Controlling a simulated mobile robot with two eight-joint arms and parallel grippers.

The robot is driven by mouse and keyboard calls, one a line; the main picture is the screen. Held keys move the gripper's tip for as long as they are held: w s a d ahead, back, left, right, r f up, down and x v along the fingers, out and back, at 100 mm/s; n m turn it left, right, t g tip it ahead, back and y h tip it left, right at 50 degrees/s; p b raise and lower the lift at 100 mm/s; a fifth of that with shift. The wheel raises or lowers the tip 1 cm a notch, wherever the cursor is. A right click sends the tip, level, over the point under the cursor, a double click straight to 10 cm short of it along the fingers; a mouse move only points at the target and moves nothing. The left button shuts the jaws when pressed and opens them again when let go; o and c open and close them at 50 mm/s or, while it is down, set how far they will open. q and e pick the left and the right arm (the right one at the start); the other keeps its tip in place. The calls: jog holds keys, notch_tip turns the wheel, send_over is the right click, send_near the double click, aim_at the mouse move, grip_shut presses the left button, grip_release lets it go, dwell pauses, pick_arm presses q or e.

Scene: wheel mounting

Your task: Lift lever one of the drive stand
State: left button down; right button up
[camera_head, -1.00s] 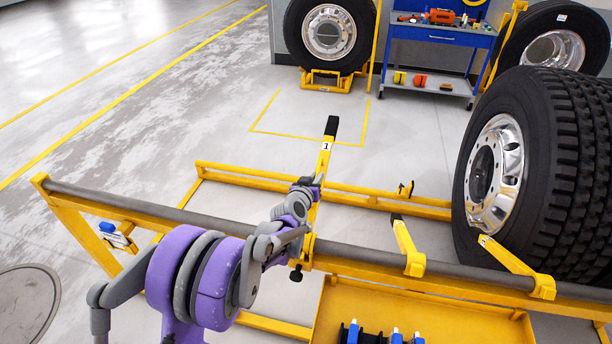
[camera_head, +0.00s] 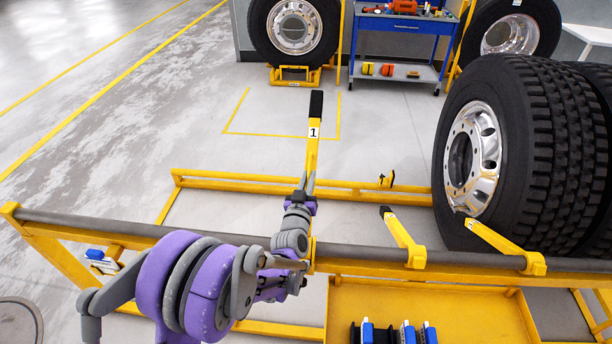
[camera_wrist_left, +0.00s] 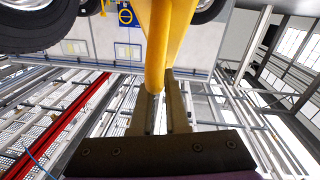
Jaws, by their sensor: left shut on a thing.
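Lever one (camera_head: 313,145) of the yellow drive stand (camera_head: 55,248) is a yellow bar with a black grip and a "1" label. It stands up from the grey cross bar (camera_head: 190,232). My left gripper (camera_head: 307,182) is on the lever below the label. In the left wrist view the yellow lever (camera_wrist_left: 157,45) runs between the two fingers (camera_wrist_left: 161,108), which are shut on it. The lever's lower end is partly hidden by my arm. My right gripper is not in view.
Two shorter yellow levers (camera_head: 404,238) (camera_head: 500,243) sit farther right on the bar. A large wheel (camera_head: 530,140) stands close behind the right one. A yellow tray (camera_head: 450,305) lies below. Open floor (camera_head: 270,100) lies behind lever one.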

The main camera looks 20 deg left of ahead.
pick_arm(q)
jog(key=shift+s+d+r, duration=0.25)
jog(key=shift+s+r, duration=0.05)
jog(key=shift+s, duration=0.1)
dwell(0.3)
jog(key=c, duration=0.9)
grip_release()
jog(key=shift+s+d+r+t, duration=0.1)
jog(key=shift+t, duration=0.2)
